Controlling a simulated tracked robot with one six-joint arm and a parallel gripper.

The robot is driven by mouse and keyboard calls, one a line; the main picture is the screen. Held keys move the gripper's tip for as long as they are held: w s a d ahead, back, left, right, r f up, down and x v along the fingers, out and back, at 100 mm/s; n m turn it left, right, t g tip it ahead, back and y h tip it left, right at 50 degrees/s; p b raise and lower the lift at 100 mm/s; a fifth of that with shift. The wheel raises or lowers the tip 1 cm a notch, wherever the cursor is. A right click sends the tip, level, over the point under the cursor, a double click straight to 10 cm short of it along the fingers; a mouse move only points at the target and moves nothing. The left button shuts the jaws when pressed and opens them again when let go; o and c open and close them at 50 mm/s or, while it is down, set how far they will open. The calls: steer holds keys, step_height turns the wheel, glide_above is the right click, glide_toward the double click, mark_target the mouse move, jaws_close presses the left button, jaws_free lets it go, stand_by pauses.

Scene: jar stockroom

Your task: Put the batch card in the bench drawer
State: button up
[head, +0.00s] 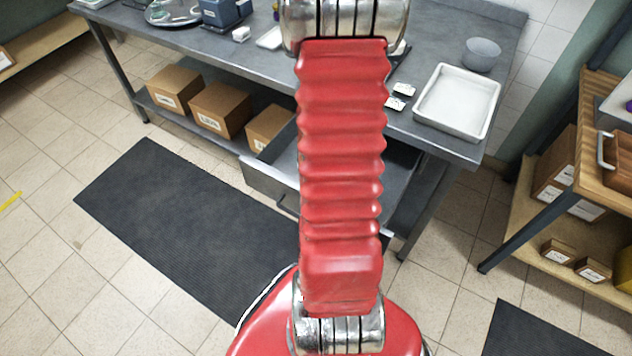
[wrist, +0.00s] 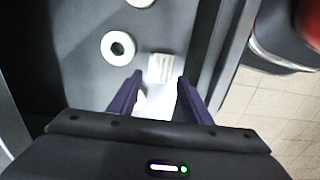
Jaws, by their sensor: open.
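The bench drawer (head: 267,187) is pulled open under the bench top, partly hidden by my arm in the head view. In the wrist view my gripper (wrist: 160,77) is open over the drawer's grey floor (wrist: 75,70). A pale card with printed lines (wrist: 161,67) lies at the fingertips, probably the batch card. A brighter white piece (wrist: 160,101) shows between the fingers; I cannot tell whether it is part of the same card. In the head view my gripper is hidden behind my arm.
A white ring (wrist: 118,48) lies left of the fingers in the drawer. The drawer wall (wrist: 228,55) runs close on the right. On the bench are a white tray (head: 458,101), a grey bowl (head: 481,54) and small white cards (head: 395,103). Cardboard boxes (head: 220,108) stand on the lower shelf.

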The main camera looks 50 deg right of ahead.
step_height(320, 180, up, 6)
stand_by(0.4)
steer(key=shift+r, duration=0.15)
stand_by(0.6)
steer(key=w+a+r+t+h, duration=0.1)
steer(key=w+a+r, duration=0.2)
steer(key=a+r, duration=0.35)
steer(key=w+a+r+t, duration=0.1)
steer(key=w+a+r, duration=0.3)
steer(key=a+r, duration=0.3)
steer(key=s+a+r+t, duration=0.1)
steer(key=a+r, duration=0.3)
steer(key=a, duration=0.5)
steer(key=s+a+r+m+t+y, duration=0.1)
steer(key=s+a+r, duration=0.3)
steer(key=a, duration=0.5)
steer(key=shift+s+a+r+t, duration=0.3)
steer(key=shift+t, duration=0.5)
steer(key=shift+d, duration=0.15)
